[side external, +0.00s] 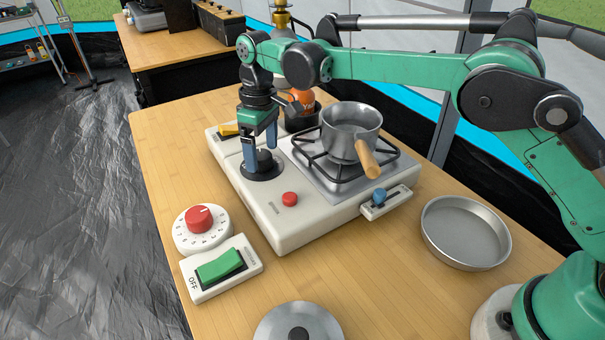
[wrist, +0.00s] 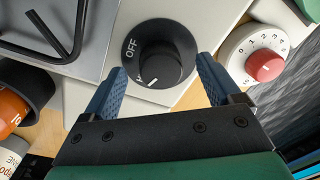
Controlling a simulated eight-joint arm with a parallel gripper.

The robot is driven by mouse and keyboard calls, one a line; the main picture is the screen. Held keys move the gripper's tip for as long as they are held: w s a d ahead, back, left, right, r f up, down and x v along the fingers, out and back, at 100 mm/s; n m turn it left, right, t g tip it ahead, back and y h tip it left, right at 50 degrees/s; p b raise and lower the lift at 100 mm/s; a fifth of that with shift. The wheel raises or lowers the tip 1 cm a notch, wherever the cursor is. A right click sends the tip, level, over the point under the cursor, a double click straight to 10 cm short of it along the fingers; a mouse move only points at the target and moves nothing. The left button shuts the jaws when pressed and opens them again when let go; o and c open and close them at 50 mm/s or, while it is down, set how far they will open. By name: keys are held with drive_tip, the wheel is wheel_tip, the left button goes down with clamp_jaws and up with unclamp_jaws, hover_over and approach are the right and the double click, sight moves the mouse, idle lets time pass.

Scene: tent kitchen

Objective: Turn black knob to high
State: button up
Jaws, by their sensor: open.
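The black knob (side external: 262,164) sits on the left part of the white stove unit (side external: 283,232). In the wrist view the black knob (wrist: 160,62) has a white pointer line, and OFF is printed on the dark dial around it. The pointer is turned away from OFF, toward the gripper side; other dial marks are partly hidden. My gripper (side external: 260,152) points down over the knob. In the wrist view its two blue fingers (wrist: 160,85) are open, one on each side of the knob, with gaps visible between fingers and knob.
A saucepan (side external: 350,132) stands on the burner grate right of the knob. A red button (side external: 289,199), blue slider (side external: 379,196) and yellow switch (side external: 229,130) are nearby. A red-knobbed dial (side external: 199,220), green switch (side external: 220,267), round pan (side external: 466,232) and lid (side external: 298,325) lie around the stove.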

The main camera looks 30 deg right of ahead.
sight(264, 153)
drive_tip(key=shift+w+d+r, duration=0.1)
drive_tip(key=shift+d+r, duration=0.05)
drive_tip(key=shift+r, duration=2.4)
drive_tip(key=shift+f, duration=0.15)
wheel_tip(264, 153, down, 5)
drive_tip(key=shift+f, duration=0.15)
drive_tip(key=shift+m, duration=0.6)
